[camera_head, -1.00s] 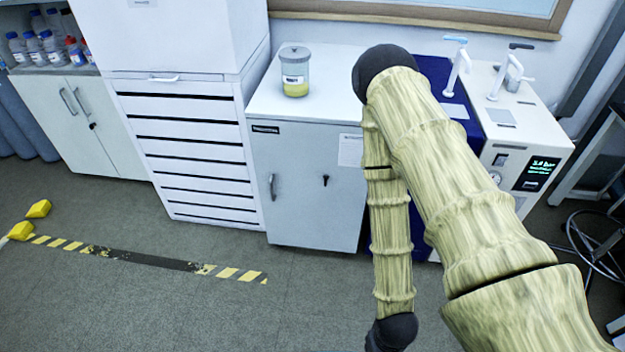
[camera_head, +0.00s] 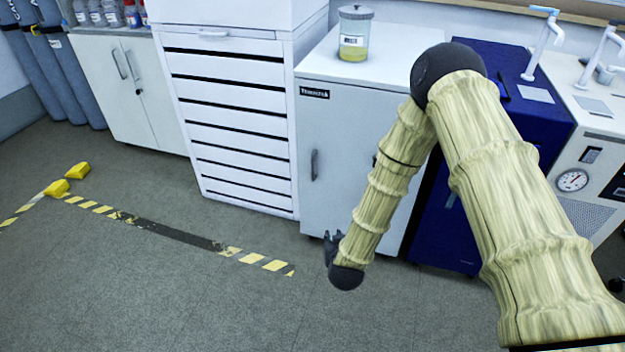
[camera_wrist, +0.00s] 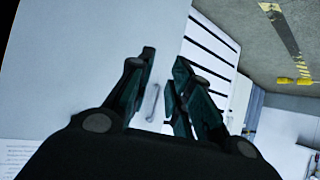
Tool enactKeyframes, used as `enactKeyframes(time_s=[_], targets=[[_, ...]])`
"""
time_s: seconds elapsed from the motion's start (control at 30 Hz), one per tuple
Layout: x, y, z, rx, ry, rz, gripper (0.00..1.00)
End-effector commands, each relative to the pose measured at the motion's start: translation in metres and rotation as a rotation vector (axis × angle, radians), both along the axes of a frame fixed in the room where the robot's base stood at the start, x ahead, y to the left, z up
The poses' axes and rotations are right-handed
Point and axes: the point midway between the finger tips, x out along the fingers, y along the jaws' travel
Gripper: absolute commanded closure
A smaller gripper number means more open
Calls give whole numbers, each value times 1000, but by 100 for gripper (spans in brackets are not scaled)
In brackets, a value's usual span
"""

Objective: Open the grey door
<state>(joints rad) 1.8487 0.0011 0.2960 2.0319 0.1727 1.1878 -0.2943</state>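The grey door (camera_head: 338,135) is the front of a cabinet in the middle of the head view, and it looks shut. Its dark vertical handle (camera_head: 314,165) is on the door's left side. My gripper (camera_head: 332,243) is low in front of the door, below the handle in the picture, and partly hidden by my wrist. In the wrist view my gripper (camera_wrist: 164,60) has its two fingers apart. The handle (camera_wrist: 153,103) shows between the fingers, with nothing gripped. The door (camera_wrist: 95,55) fills the left of that view.
A jar of yellow liquid (camera_head: 354,35) stands on the cabinet top. A white drawer unit (camera_head: 235,95) adjoins on the left, a blue cabinet (camera_head: 455,220) on the right.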

Motion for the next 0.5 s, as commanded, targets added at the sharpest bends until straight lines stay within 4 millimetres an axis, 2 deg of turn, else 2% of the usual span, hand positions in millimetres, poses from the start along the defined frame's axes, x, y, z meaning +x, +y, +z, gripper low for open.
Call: enactKeyframes(time_s=[0.03, 0.2, 0.4, 0.5], targets=[[21, 10, -9, 3, -56, -8, 80], [77, 36, 5, -2, -230, -43, 80], [131, 61, 30, -8, -416, -105, 80], [149, 68, 43, -13, -486, -137, 80]])
